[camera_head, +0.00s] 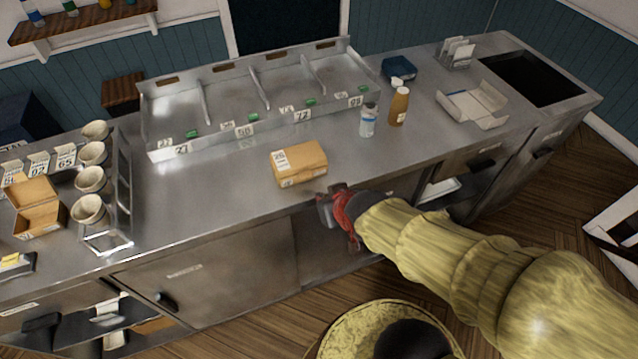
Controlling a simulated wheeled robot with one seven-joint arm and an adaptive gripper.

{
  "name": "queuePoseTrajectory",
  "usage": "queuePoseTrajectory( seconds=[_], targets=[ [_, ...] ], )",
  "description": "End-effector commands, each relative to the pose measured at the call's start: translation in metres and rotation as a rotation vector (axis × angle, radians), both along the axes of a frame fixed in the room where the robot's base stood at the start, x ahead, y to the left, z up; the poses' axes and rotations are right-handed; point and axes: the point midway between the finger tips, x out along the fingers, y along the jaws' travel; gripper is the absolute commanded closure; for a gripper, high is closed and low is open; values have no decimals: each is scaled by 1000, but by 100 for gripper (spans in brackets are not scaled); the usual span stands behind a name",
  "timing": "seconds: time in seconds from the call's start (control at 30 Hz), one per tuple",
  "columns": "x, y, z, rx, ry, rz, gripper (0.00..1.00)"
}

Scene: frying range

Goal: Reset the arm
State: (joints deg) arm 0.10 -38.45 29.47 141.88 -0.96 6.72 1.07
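My gripper (340,212), red and dark grey at the end of my yellow-sleeved arm, is at the counter's front edge. It is just in front of a closed brown cardboard box (300,165) with a white label, which sits on the steel counter (225,190). The gripper looks apart from the box or very near its lower right corner; I cannot tell if they touch. The view is too small to show whether the fingers are open or shut. My arm reaches in from the lower right.
A divided steel rack (255,95) with numbered tags stands behind the box. A clear bottle (367,120) and an amber bottle (399,106) stand to its right, near an open paper tray (473,104). A cup holder (122,190) and an open carton (38,207) are left. Mid-left counter is clear.

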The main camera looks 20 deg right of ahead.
Motion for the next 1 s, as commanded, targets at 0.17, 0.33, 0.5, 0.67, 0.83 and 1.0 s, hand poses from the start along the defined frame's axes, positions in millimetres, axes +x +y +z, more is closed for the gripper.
queuePoseTrajectory(
  seconds=[0.17,0.33,0.5,0.67,0.83,1.0],
  targets=[
    [-7,0,-3,0,0,0,100],
    [-8,0,-3,0,1,0,100],
    [-23,0,-15,-2,73,1,100],
    [-57,-1,-14,-4,223,1,100],
    [-91,0,38,-3,320,2,100],
    [-111,1,102,-1,305,4,100]
  ],
)
